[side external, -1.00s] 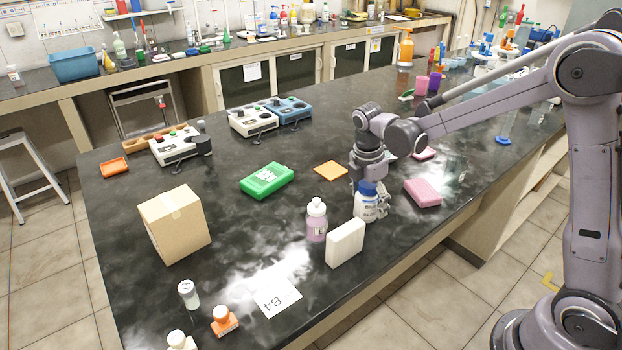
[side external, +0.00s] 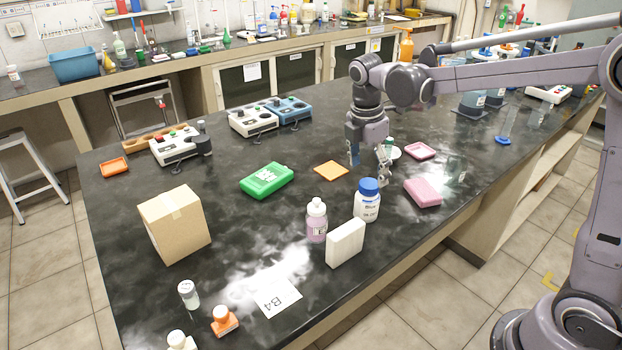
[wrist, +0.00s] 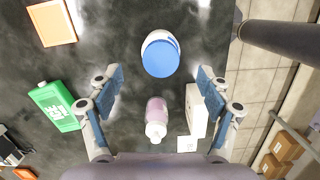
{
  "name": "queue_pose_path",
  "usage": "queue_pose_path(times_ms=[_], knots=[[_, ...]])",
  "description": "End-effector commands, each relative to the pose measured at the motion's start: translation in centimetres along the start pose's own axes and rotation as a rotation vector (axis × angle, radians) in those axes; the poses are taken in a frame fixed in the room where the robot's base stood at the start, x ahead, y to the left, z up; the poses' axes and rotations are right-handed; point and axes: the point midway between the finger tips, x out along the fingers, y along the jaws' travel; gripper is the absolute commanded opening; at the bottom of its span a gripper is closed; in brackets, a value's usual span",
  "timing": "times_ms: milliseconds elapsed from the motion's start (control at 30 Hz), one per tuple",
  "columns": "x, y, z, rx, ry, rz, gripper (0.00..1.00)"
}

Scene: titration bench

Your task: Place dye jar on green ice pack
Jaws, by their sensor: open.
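The green ice pack (side external: 267,180) lies flat in the middle of the bench; its side shows at the left of the wrist view (wrist: 56,108). A white jar with a blue lid (side external: 367,207) stands upright near the front edge; its label is too small to read. In the wrist view this jar (wrist: 160,56) lies ahead, between the lines of my fingers. My gripper (side external: 369,170) is open and empty, above the bench and apart from the jar. A pink bottle with a white cap (side external: 317,222) stands left of the jar.
A white block (side external: 345,243) stands close beside the pink bottle and jar. A pink block (side external: 423,192) lies to the right, and an orange square (side external: 331,170) lies between ice pack and gripper. A cardboard box (side external: 175,226) stands left. The ice pack's top is clear.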

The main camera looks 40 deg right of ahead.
Motion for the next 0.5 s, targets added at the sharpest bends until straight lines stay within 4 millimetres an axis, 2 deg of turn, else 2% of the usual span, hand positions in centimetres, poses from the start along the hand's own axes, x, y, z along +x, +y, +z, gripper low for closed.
queue_pose_path(times_ms=[267,500], knots=[[-1.6,-0.9,0.0,0.067,0.011,0.029,0.78],[-3.0,-5.1,-0.1,0.429,0.102,0.165,0.78]])
